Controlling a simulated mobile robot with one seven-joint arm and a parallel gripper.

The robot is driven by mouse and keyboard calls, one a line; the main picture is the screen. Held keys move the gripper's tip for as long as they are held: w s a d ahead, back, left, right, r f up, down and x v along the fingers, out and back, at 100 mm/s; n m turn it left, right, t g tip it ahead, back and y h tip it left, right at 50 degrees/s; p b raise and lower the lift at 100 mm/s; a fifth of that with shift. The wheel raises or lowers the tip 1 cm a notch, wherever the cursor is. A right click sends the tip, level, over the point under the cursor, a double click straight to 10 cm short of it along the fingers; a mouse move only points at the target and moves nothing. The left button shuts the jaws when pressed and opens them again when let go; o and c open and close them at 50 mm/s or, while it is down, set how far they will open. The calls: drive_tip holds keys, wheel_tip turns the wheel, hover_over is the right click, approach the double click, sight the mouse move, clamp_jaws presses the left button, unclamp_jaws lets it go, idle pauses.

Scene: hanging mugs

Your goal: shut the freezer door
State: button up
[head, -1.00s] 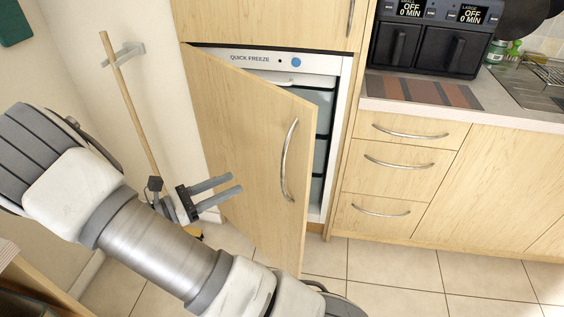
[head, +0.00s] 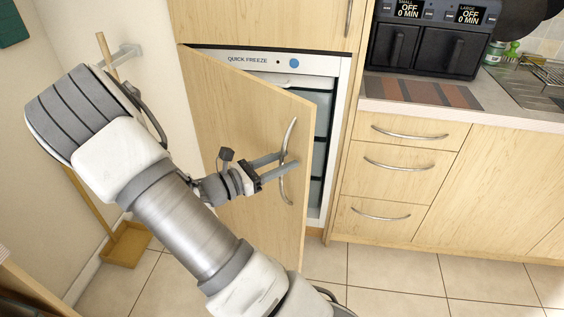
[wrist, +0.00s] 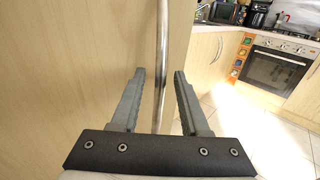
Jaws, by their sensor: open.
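The freezer door (head: 235,120) is a pale wood panel hinged on the left and standing ajar, with the freezer's white frame (head: 335,130) and drawers showing to its right. Its curved metal handle (head: 283,185) is near the door's free edge. My gripper (head: 288,163) is open at the handle, its fingers reaching across it in the head view. In the wrist view the handle (wrist: 161,70) runs up between the two open fingers (wrist: 160,75). I cannot tell whether either finger touches it.
Drawers (head: 400,165) and a worktop (head: 470,110) with a dark air fryer (head: 425,45) stand to the right. A broom or dustpan (head: 127,245) leans at the left wall. Tiled floor (head: 390,275) is clear in front. An oven (wrist: 280,68) shows in the wrist view.

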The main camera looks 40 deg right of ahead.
clamp_jaws()
idle(1.4)
